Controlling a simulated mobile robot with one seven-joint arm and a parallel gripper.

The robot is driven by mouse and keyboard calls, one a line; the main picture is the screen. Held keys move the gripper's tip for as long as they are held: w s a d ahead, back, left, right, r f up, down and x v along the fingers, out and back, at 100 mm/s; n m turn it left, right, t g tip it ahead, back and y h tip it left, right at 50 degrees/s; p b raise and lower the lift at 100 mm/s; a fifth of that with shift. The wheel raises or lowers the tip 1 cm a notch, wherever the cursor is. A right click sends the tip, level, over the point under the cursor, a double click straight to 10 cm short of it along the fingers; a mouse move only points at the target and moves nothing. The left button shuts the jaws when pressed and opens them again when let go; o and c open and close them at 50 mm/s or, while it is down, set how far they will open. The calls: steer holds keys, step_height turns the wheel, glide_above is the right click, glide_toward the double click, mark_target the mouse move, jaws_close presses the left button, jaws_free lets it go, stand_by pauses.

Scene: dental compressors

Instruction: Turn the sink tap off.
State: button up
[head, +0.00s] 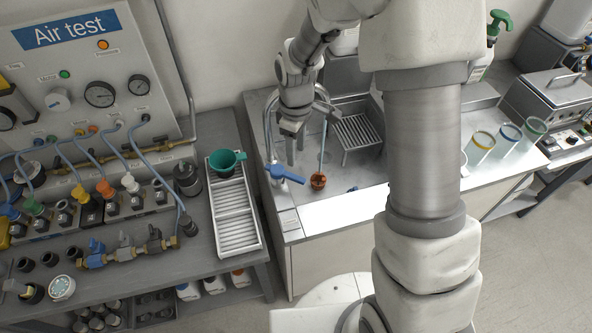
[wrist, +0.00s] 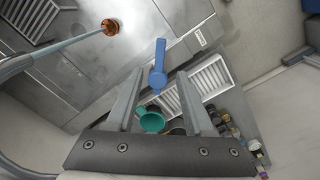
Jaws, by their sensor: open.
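The sink tap's blue lever (head: 284,174) is at the left end of the sink counter. In the wrist view the lever (wrist: 158,67) lies just beyond and between the fingertips, seemingly apart from them. The curved metal spout (head: 268,125) rises beside it. A thin pale-blue line (head: 322,150), which looks like a water stream, runs from the spout end to a small orange-brown round piece (head: 318,181). My gripper (head: 291,150) is open and empty, pointing down above the lever; it also shows in the wrist view (wrist: 160,82).
A metal rack (head: 358,135) stands in the sink area behind. A white slotted tray (head: 237,216) with a green funnel (head: 225,162) is on the bench to the left, near the air test panel (head: 85,75). Glass beakers (head: 508,135) stand at the right.

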mark_target(296, 177)
step_height(296, 177, down, 10)
steer(key=shift+r+p, duration=0.25)
steer(key=shift+p, duration=0.05)
jaws_close()
stand_by(1.4)
